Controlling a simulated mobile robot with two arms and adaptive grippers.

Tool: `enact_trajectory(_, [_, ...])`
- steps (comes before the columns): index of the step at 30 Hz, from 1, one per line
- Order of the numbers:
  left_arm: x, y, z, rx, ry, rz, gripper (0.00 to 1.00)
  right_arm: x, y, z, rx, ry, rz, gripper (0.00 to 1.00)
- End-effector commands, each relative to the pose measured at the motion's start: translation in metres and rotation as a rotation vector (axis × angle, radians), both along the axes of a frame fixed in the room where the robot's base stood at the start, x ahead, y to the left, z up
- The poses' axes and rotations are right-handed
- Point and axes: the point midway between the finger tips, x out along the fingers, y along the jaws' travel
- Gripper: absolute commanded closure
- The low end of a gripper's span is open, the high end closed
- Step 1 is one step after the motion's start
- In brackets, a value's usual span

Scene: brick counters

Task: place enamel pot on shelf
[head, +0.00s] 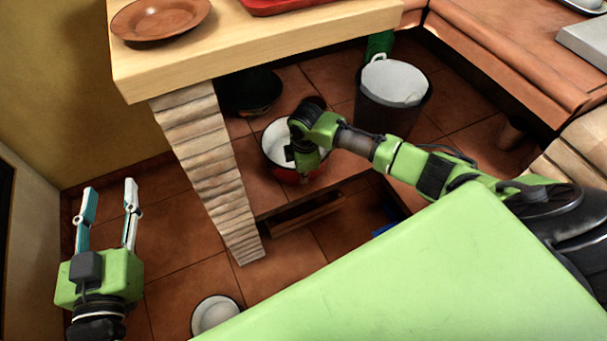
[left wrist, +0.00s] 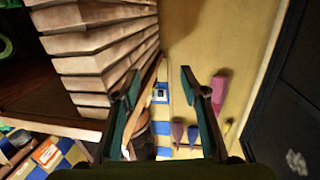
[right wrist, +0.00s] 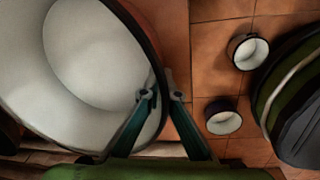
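The enamel pot (head: 273,142) is red outside and white inside with a dark rim. It is low beside the brick pillar, partly hidden by my right arm. My right gripper (head: 304,172) is at the pot's near right side. In the right wrist view the pot (right wrist: 95,55) fills the left side. The right gripper's fingers (right wrist: 160,97) are close together with the rim between them, one inside and one outside. I cannot tell whether the pot is lifted. My left gripper (head: 108,186) is open and empty, left of the pillar; its spread fingers also show in the left wrist view (left wrist: 158,82).
The brick pillar (head: 205,160) supports a wooden counter (head: 260,45) with a brown plate (head: 160,18). A dark bin (head: 393,95) stands right of the pot. A low wooden piece (head: 305,210) lies in front. A white-and-dark round vessel (head: 214,314) is on the tiled floor.

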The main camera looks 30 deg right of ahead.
Motion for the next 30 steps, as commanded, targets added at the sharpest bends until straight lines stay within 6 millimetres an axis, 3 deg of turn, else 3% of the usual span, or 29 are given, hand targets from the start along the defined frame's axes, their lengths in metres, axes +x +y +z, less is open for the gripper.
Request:
enact_trajectory(2, [0.000, 0.000, 0.000, 0.000, 0.000, 0.000, 0.60, 0.000, 0.000, 0.000, 0.000, 0.001, 0.000, 0.79])
enact_trajectory(15, [0.000, 0.000, 0.000, 0.001, 0.005, 0.000, 0.60, 0.000, 0.000, 0.005, -0.001, 0.000, -0.001, 0.79])
enact_trajectory(23, [-0.012, 0.010, -0.046, 0.056, 0.222, 0.016, 0.60, -0.002, 0.000, 0.029, -0.001, -0.001, -0.001, 0.79])
enact_trajectory(30, [-0.038, 0.023, -0.094, 0.113, 0.464, 0.031, 0.60, -0.005, 0.002, 0.055, 0.001, 0.000, 0.000, 0.79])
